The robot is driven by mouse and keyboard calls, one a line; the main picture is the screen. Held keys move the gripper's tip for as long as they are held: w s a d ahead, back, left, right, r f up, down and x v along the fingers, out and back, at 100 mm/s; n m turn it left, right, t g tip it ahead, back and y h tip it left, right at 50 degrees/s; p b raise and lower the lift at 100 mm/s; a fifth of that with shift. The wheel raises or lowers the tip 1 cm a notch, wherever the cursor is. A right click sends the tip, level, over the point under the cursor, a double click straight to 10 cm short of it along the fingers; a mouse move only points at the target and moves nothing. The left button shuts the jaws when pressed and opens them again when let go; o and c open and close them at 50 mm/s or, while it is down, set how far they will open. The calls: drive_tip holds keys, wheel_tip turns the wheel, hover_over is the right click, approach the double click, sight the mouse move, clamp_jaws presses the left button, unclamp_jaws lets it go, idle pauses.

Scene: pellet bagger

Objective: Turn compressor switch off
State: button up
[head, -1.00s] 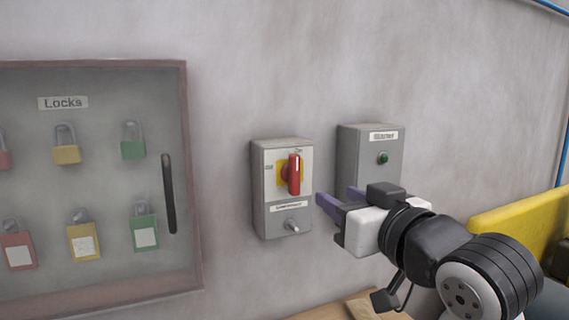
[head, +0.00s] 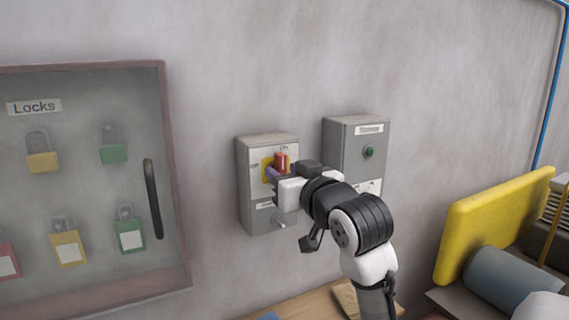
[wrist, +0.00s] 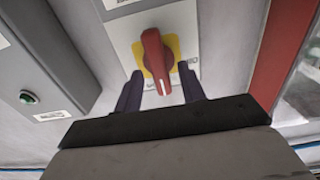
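The compressor switch is a grey wall box (head: 246,205) with a red rotary handle (head: 281,160) on a yellow plate. In the head view the handle stands upright and my gripper partly covers it. In the wrist view the red handle (wrist: 156,62) sits between the two dark fingers of my gripper (wrist: 162,92). The fingers are apart, one on each side of the handle, with visible gaps. Whether the fingertips reach past the handle's face is hard to tell.
A second grey box with a green button (head: 369,152) is mounted to the right. A glass-fronted lock cabinet (head: 178,200) with several padlocks hangs at left. A wooden surface (head: 300,305) lies below, and a yellow panel (head: 490,225) stands at right.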

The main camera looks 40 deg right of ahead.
drive_tip(key=shift+w+d, duration=0.1)
drive_tip(key=shift+w, duration=0.3)
drive_tip(key=shift+c, duration=0.3)
drive_tip(key=c, duration=0.6)
drive_tip(key=shift+o, duration=0.2)
drive_tip(key=shift+f+n+b, duration=0.1)
drive_tip(key=shift+n+b, duration=0.2)
drive_tip(key=shift+w+a+f+n+b, duration=0.15)
drive_tip(key=shift+n+b, duration=1.75)
drive_tip(key=shift+n, duration=1.05)
drive_tip(key=shift+s+a+f+n+b, duration=0.15)
drive_tip(key=shift+n+b, duration=1.75)
drive_tip(key=shift+n, duration=1)
drive_tip(key=shift+w+a+n+b, duration=0.15)
drive_tip(key=shift+n+b, duration=1.75)
drive_tip(key=shift+n, duration=1.05)
